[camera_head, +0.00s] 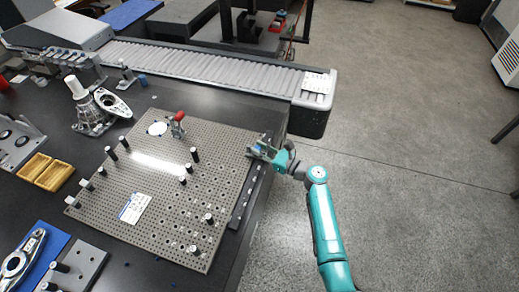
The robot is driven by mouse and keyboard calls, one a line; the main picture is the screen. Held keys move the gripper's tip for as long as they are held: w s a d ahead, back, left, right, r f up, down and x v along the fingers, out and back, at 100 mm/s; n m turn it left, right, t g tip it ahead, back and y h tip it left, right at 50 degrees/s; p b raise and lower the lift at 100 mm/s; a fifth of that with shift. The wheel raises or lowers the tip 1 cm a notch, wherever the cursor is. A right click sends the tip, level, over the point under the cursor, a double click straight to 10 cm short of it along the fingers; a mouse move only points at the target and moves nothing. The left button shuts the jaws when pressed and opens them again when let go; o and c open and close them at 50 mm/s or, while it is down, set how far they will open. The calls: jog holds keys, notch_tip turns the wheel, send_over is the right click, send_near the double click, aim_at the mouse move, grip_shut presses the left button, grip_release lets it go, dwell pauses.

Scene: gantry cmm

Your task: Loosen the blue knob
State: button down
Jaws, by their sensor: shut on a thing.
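My gripper (257,151) is at the upper right corner of the perforated fixture plate (160,200), low over the plate's right edge. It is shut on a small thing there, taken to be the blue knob. The fingers hide nearly all of it, so its colour and its turn cannot be made out. My teal arm reaches in from the lower right. A red-handled toggle clamp (178,124) stands on the plate, left of my gripper.
Several black-topped pins stand on the plate, with a white label (135,208) among them. A roller conveyor (200,68) runs behind, ending in a dark rounded end block (311,118). A yellow tray (46,172) and metal parts lie left. The floor at right is clear.

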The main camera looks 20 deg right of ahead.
jog(key=n+g+y, duration=0.1)
jog(key=g, duration=0.1)
jog(key=n+g+y, duration=0.4)
jog(key=shift+w+d, duration=0.25)
jog(key=shift+w, duration=0.1)
jog(key=shift+n+g+y, duration=0.7)
jog(key=shift+n+g, duration=0.5)
jog(key=shift+g, duration=0.6)
jog(key=shift+n+g, duration=0.5)
jog(key=shift+g, duration=0.2)
jog(key=shift+a, duration=0.1)
jog(key=c, duration=0.9)
grip_release()
jog(key=shift+c, duration=0.2)
jog(key=s+d, duration=0.1)
jog(key=d, duration=0.6)
jog(key=shift+s+d, duration=0.15)
jog(key=shift+d, duration=0.05)
